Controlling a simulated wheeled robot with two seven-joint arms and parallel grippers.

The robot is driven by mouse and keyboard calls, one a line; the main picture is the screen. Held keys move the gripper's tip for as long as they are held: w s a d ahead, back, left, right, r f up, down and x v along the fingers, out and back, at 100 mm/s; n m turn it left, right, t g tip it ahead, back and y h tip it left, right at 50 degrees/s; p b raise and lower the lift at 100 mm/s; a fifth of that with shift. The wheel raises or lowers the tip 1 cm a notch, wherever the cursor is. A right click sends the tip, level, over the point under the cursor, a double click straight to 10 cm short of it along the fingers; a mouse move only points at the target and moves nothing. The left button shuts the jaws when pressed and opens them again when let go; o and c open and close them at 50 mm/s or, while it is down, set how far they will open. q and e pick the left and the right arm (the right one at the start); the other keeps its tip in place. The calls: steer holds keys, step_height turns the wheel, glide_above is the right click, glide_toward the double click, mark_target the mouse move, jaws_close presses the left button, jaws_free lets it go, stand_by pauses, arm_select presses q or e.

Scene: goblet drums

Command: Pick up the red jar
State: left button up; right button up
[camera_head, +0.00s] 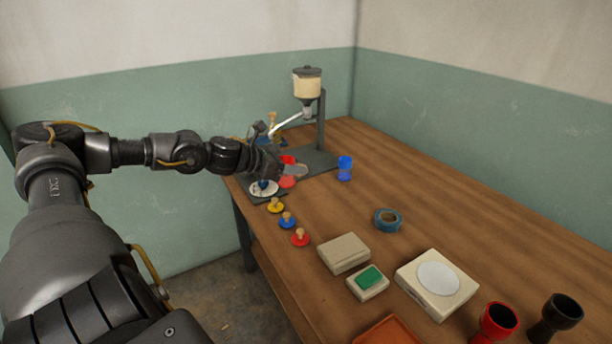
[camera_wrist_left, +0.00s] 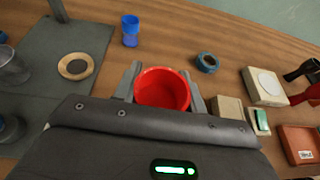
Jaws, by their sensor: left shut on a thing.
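The red jar (camera_wrist_left: 162,90) sits between the two fingers of my left gripper (camera_wrist_left: 163,88) in the left wrist view, its open mouth facing the camera. The fingers are shut on its sides. In the head view, parts of the red jar (camera_head: 287,182) show above and below the fingers of the left gripper (camera_head: 290,171), by the dark stand base at the far end of the table. The fingers hide its middle, and I cannot tell whether its foot touches the surface. My right gripper is not in view.
A hopper (camera_head: 307,84) on a stand rises behind the gripper. A blue goblet (camera_head: 345,168) stands to its right, with blue tape (camera_head: 388,220) nearer. Several knobbed stoppers line the left edge. A red goblet (camera_head: 497,321) and a black one (camera_head: 558,316) stand at front right.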

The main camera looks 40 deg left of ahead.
arm_select(q)
steer(key=s+a+r, duration=0.1)
steer(key=s+a, duration=0.1)
steer(key=s, duration=0.1)
steer(key=shift+r, duration=0.4)
steer(key=shift+s+a+r, duration=0.25)
steer(key=shift+s+a, duration=0.1)
steer(key=shift+s, duration=0.1)
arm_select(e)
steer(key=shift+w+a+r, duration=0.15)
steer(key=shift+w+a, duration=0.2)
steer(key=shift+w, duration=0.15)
